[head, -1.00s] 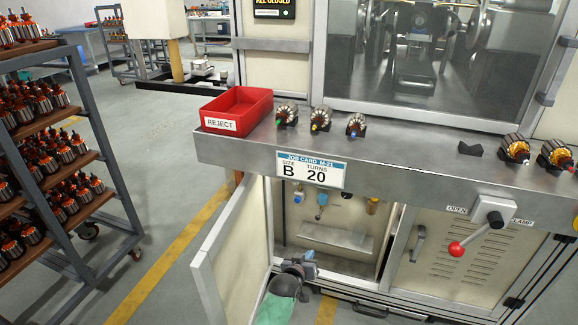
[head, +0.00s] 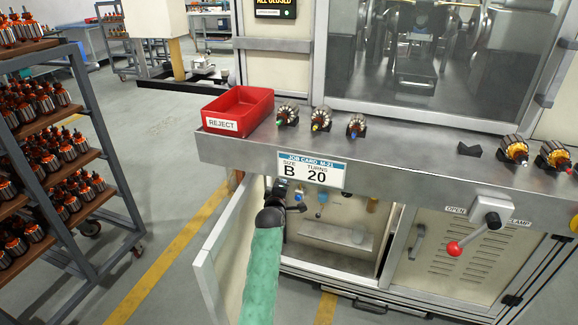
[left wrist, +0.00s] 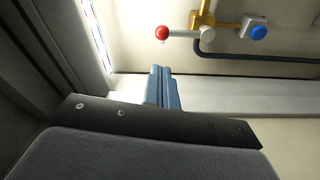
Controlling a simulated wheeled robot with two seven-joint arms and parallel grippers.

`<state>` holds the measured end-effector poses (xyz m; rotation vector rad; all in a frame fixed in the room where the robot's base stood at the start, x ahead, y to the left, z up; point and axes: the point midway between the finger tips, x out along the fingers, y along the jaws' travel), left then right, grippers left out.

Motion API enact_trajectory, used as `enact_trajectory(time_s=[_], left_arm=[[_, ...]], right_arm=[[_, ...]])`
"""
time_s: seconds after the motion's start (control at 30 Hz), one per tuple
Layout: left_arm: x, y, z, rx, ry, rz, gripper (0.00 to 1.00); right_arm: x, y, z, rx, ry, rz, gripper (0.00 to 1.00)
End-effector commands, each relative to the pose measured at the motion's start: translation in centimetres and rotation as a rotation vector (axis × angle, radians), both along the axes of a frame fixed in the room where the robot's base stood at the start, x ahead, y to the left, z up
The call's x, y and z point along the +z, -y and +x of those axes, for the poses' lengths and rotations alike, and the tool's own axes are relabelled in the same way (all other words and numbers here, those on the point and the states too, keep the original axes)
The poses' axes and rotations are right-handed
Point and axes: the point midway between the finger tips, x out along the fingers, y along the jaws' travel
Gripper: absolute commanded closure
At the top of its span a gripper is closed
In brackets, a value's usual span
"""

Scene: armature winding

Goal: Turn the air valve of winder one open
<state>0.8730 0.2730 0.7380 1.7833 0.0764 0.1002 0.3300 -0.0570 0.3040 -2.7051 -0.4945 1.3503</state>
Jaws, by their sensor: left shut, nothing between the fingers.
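In the left wrist view a brass valve fitting (left wrist: 228,21) is on the cream cabinet wall, near the top. Its lever ends in a red ball (left wrist: 162,33) and points left from a grey hub (left wrist: 207,34). A blue round part (left wrist: 257,32) sits at its right end. My left gripper (left wrist: 162,76) is shut and empty, below the red ball in the picture and apart from it. In the head view my green-sleeved left arm reaches into the open lower cabinet, and its fingers cannot be made out. My right gripper is not in view.
The cabinet door (head: 228,240) stands open left of my arm. A grey shelf edge (head: 240,149) overhangs the cabinet, with a red reject bin (head: 238,108) and several armatures on it. A red-knobbed clamp lever (head: 455,248) is at the right. A dark hose (left wrist: 260,58) runs below the valve.

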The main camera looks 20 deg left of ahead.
Motion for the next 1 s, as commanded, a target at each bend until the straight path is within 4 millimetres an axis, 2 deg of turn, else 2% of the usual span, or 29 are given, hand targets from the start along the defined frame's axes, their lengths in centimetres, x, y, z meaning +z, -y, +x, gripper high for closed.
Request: enact_trajectory(time_s=[0.53, 0.67, 1.0], left_arm=[[0.1, -0.1, 0.5, 0.0, 0.004, -0.019, 1.0], [0.2, -0.2, 2.0, 0.0, 0.005, -0.019, 1.0], [0.3, -0.8, 7.3, 0.0, 0.005, -0.018, 1.0]], right_arm=[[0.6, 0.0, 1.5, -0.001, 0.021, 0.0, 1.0], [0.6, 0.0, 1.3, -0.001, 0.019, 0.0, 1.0], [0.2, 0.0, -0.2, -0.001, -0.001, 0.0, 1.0]])
